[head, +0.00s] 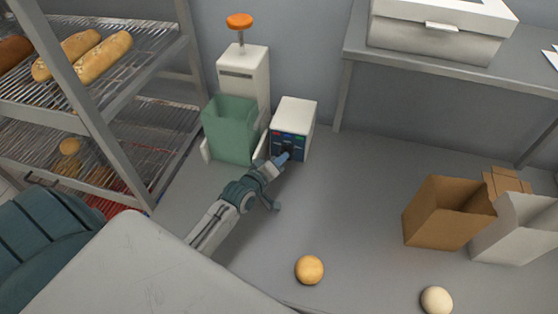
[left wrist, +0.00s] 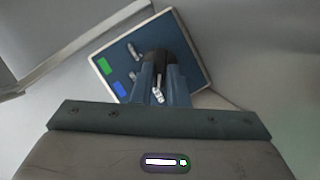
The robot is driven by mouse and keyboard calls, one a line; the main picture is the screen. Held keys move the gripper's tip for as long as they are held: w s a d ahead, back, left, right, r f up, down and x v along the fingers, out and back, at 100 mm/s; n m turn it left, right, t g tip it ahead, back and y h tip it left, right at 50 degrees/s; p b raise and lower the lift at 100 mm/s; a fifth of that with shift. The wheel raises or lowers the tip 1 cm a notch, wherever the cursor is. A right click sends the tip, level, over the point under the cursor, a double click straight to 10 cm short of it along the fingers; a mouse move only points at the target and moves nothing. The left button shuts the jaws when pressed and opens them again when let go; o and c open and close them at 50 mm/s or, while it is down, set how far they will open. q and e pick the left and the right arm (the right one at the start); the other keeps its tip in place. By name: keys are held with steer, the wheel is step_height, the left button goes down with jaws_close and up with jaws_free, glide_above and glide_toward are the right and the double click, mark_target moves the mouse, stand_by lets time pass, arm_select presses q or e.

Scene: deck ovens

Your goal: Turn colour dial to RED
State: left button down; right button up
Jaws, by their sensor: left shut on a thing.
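The colour dial is a dark knob (left wrist: 158,56) on a blue panel (left wrist: 190,45) in the left wrist view. The panel carries a green patch (left wrist: 104,66) and a blue patch (left wrist: 119,88). In the head view the panel (head: 290,138) is on the front of a white box (head: 296,113), with small coloured marks along its top. My left gripper (left wrist: 159,75) is shut on the dial; its fingers hide part of the knob. It also shows in the head view (head: 284,157) at the panel. The dial's pointer and setting cannot be made out. My right gripper is not in view.
A green bin (head: 231,130) stands left of the box, by a white dispenser with an orange knob (head: 239,21). A wire rack (head: 120,60) with bread is at the left. Brown (head: 440,215) and white cartons are at the right. A bun (head: 309,269) lies in front.

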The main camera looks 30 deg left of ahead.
arm_select(q)
steer(key=c, duration=1.6)
jaws_free()
steer(key=shift+w, duration=0.1)
steer(key=shift+c, duration=0.2)
steer(key=shift+o, duration=1)
steer(key=shift+w+d+f, duration=0.1)
steer(key=shift+w+d, duration=0.05)
steer(key=shift+w, duration=0.05)
steer(key=shift+s, duration=0.1)
steer(key=b+v, duration=0.1)
steer(key=v, duration=0.9)
steer(key=shift+s, duration=0.3)
